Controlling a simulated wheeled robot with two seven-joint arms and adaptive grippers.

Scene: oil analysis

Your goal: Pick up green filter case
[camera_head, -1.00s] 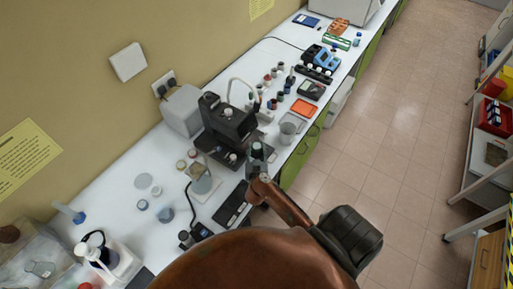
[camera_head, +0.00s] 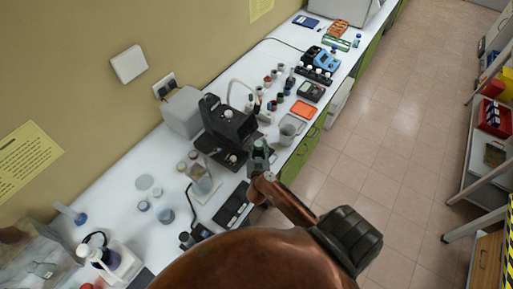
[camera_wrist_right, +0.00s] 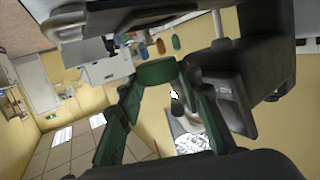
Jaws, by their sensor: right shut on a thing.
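In the head view my right gripper (camera_head: 259,156) is small and partly hidden by my own arm. It is over the front edge of the bench, just in front of the black instrument (camera_head: 228,125). The case shows there only as a small dark green patch (camera_head: 259,145) at the fingertips. My left gripper is not in view.
The white bench (camera_head: 118,178) carries several small jars, a beaker (camera_head: 202,181), an orange tray (camera_head: 304,108) and a grey cup (camera_head: 290,128) near the gripper. Green drawers (camera_head: 303,150) lie below the edge. The tiled floor at right is clear, with a shelf (camera_head: 480,185) beyond.

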